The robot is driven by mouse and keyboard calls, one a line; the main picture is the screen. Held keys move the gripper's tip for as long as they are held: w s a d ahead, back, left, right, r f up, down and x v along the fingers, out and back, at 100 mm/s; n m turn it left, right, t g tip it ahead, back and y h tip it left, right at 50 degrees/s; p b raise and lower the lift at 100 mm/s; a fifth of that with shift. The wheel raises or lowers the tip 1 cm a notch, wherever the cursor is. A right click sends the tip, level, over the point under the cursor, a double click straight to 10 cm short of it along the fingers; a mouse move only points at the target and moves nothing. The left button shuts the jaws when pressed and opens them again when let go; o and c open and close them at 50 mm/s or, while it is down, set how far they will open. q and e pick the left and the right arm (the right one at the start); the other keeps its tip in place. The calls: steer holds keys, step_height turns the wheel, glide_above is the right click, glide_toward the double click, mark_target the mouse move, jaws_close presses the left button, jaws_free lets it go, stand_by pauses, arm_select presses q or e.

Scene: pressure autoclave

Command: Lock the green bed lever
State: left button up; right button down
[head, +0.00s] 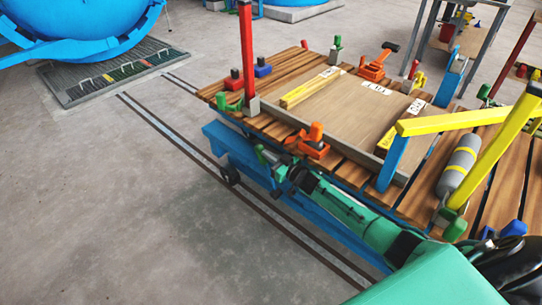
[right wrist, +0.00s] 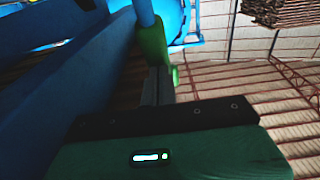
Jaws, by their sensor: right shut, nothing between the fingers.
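My right gripper (head: 281,168) reaches in from the lower right, below the near edge of the wooden-slatted bed. Its dark fingers also show in the right wrist view (right wrist: 158,86), shut and empty. A green lever-like part (head: 262,154) is just beyond the fingertips. In the right wrist view a green piece (right wrist: 152,42) on a blue rod stands right behind the fingers. I cannot tell whether they touch. The fingers cover its lower part. My left gripper is out of view.
The bed (head: 205,93) carries a wooden panel, orange clamps (head: 308,142), a red post (head: 246,50) and a yellow bar (head: 455,121). Its blue frame (head: 225,143) stands over floor rails (head: 150,117). A blue vessel (head: 75,25) is at the upper left. The floor at left is clear.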

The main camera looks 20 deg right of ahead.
steer(key=shift+w+r, duration=0.2)
steer(key=shift+r, duration=0.1)
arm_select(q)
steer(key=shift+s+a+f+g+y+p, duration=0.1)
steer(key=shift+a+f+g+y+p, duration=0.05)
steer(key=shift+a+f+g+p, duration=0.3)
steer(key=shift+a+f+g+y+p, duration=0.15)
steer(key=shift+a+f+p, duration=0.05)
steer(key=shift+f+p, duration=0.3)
arm_select(e)
steer(key=v, duration=1.4)
steer(key=shift+f, duration=0.4)
steer(key=shift+s, duration=0.1)
